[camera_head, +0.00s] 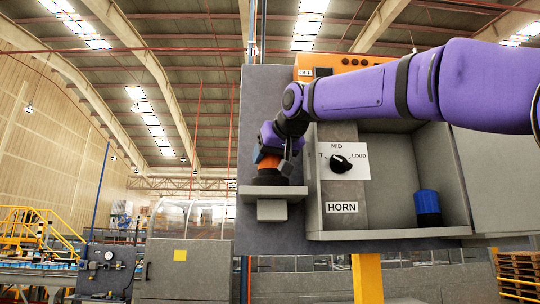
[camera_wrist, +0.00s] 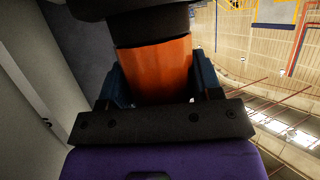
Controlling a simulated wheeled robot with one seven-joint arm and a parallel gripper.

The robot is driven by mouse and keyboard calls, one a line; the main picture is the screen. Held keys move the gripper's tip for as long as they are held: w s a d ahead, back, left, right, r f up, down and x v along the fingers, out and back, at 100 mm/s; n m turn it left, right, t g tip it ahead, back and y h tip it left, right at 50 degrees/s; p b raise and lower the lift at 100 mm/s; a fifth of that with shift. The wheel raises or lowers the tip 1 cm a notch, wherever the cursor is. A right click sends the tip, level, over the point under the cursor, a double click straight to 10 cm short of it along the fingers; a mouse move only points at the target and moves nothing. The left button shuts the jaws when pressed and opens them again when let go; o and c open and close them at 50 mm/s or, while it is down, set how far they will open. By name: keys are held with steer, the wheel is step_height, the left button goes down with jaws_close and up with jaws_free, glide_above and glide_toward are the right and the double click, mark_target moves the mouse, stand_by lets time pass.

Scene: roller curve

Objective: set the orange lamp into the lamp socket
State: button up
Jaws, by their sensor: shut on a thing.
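The orange lamp (camera_head: 268,161) is held by my gripper (camera_head: 270,154) just above a grey bracket ledge (camera_head: 272,191) on the left of the panel. A dark round part (camera_head: 268,177) shows between the orange body and the ledge. I cannot tell whether it is the lamp's base or the socket, or whether the lamp is seated. In the wrist view the orange lamp (camera_wrist: 155,70) is between the two blue fingers of my gripper (camera_wrist: 160,82), which is shut on it. A wide black part (camera_wrist: 150,22) adjoins the lamp's far end there.
An open grey box (camera_head: 464,231) to the right holds a blue cylinder (camera_head: 427,203). A black knob (camera_head: 340,163) sits on a dial plate between box and ledge, above a HORN label (camera_head: 341,207). An orange strip (camera_head: 345,62) tops the panel. My arm crosses in front of it.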

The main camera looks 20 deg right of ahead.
steer(key=o, duration=1.1)
steer(key=shift+c, duration=0.2)
steer(key=v, duration=1)
steer(key=shift+s+r, duration=0.15)
steer(key=shift+s, duration=0.25)
